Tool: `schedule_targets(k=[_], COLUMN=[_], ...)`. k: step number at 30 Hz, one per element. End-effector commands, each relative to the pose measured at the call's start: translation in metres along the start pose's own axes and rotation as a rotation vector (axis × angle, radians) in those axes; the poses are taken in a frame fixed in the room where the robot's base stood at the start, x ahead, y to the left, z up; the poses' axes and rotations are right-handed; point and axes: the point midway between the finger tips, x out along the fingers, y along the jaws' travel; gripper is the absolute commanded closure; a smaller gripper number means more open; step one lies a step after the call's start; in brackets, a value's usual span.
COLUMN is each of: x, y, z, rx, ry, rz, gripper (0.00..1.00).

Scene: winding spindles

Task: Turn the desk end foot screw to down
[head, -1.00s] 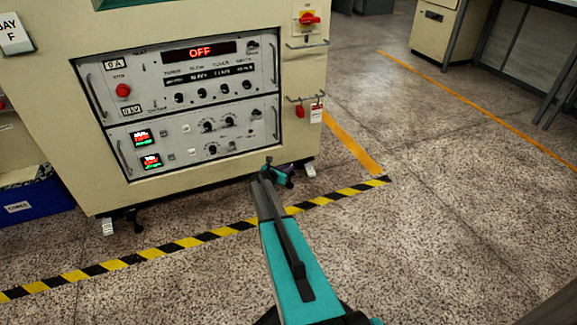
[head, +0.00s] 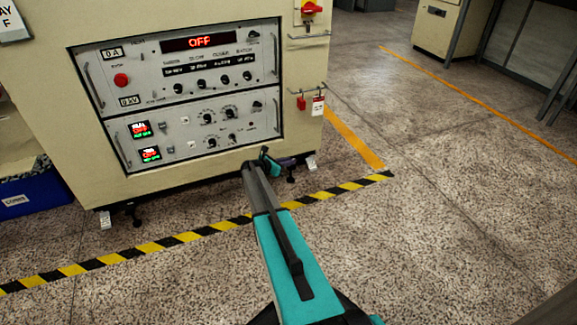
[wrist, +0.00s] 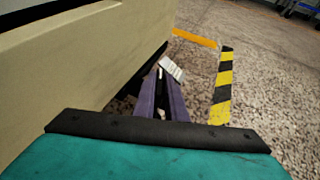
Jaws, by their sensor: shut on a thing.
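The foot screw (head: 291,174) at the cabinet's right end, the end towards the desk, is a small dark foot under the cabinet's lower edge. My gripper (head: 290,161) reaches in low beside the cabinet, its purple fingers just at this foot. In the wrist view my gripper's purple fingers (wrist: 161,92) point ahead under the cabinet edge, shut on the foot screw (wrist: 160,79), of which only a small part shows between them. A white tag (wrist: 172,68) lies just beyond the fingertips. The screw's turn position cannot be made out.
The cream cabinet (head: 200,187) stands close beside my gripper, its panel reading OFF. A second foot (head: 135,217) is under its left end. Yellow-black tape (head: 170,241) crosses the floor in front. A blue bin (head: 35,196) is at left. The floor at right is clear.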

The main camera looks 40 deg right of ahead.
Motion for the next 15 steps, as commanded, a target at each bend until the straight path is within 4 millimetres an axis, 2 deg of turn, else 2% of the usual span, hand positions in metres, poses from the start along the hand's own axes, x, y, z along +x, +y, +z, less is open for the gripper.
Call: schedule_targets(k=[1, 15], x=[0.0054, 0.0051], y=[-0.0021, -0.0012], z=[-0.0011, 0.0005], rx=[0.004, 0.036], ry=[-0.005, -0.004], rz=[-0.014, -0.09], gripper=[1.0, 1.0])
